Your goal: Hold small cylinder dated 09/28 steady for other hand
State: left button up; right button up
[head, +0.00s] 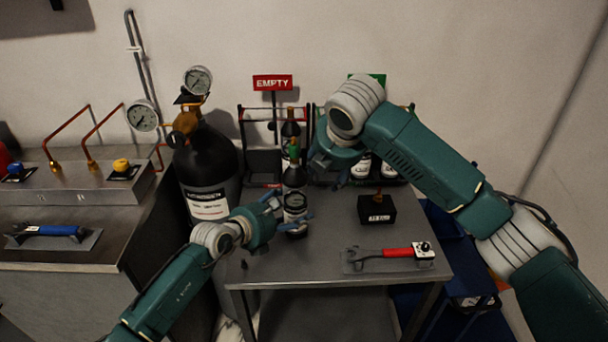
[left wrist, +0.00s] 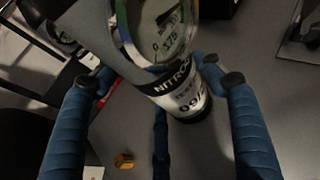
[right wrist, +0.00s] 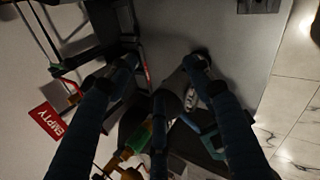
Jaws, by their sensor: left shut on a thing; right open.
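The small dark cylinder (head: 294,198) with a green top stands upright on the grey table in the head view. My left gripper (head: 284,212) is shut around its lower body from the left. In the left wrist view its white label (left wrist: 185,95) reads "NITRO…" and "09/2…", the rest cut off. A round gauge face covers its upper part there. My right gripper (head: 328,168) is open, just right of the cylinder's top and partly hidden by its own wrist. In the right wrist view the green top (right wrist: 138,138) lies near the open fingers, not gripped.
A large black cylinder (head: 207,165) with gauges stands left. A black block (head: 377,209) and a red-handled tool (head: 395,252) lie on the table (head: 320,262) at right.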

notch_tip(320, 180, down, 5)
jog(key=s+n+t, duration=0.1)
jog(key=s+n, duration=0.1)
jog(key=n, duration=0.3)
jog(key=n+t+y, duration=0.2)
jog(key=n+t, duration=0.6)
jog(key=n, duration=0.3)
send_near(292, 153)
jog(key=x, duration=0.9)
jog(key=shift+w, duration=0.25)
grip_shut()
